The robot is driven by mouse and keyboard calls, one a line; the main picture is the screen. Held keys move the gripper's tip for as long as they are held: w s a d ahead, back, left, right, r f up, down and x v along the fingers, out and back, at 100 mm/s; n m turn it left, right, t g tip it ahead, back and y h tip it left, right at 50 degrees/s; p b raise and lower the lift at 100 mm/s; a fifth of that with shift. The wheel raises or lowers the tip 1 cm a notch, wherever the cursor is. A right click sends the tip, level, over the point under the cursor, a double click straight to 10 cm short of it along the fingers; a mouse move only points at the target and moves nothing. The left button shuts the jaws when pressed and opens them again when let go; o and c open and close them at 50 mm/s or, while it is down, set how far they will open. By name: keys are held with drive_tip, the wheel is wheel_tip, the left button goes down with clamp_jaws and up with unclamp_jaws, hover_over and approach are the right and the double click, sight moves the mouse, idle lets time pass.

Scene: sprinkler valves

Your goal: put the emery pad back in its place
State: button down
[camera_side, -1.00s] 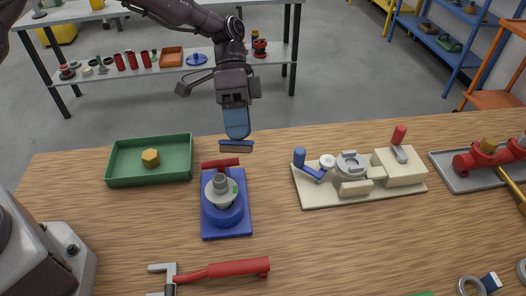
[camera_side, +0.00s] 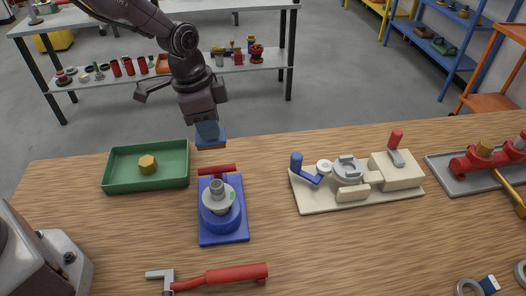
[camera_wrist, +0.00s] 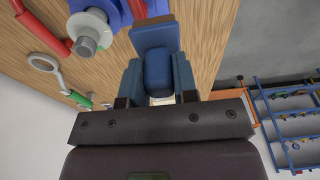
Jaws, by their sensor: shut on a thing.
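The emery pad (camera_side: 210,138) is a blue block with a flat plate at its end. My gripper (camera_side: 207,124) is shut on it and holds it in the air over the far edge of the table, behind the blue valve fixture. In the wrist view the pad's rounded blue grip (camera_wrist: 158,72) sits between the two blue fingers of my gripper (camera_wrist: 157,82), and its plate points away from the jaws. I cannot tell which spot on the table is the pad's place.
A green tray (camera_side: 112,184) with a yellow hex piece stands to the left. The blue fixture (camera_side: 236,234) holds a grey valve, with a red bar behind it. A cream fixture (camera_side: 318,203) stands right. A red-handled tool (camera_side: 237,274) lies in front. Bare wood lies between the fixtures.

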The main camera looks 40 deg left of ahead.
drive_tip(key=w+d+f, duration=0.1)
drive_tip(key=w+f, duration=0.2)
drive_tip(key=w, duration=0.1)
drive_tip(key=w+d+f, duration=0.1)
drive_tip(key=w+f, duration=0.2)
drive_tip(key=w, duration=0.1)
drive_tip(key=w+d+f, duration=0.1)
drive_tip(key=w+f, duration=0.2)
drive_tip(key=w, duration=0.1)
drive_tip(key=shift+w+d+f, duration=0.1)
drive_tip(key=shift+w+f, duration=0.05)
drive_tip(key=shift+w, duration=0.1)
drive_tip(key=shift+w+f, duration=0.1)
drive_tip(key=shift+f, duration=1.6)
drive_tip(key=shift+f, duration=0.15)
drive_tip(key=c, duration=0.9)
unclamp_jaws()
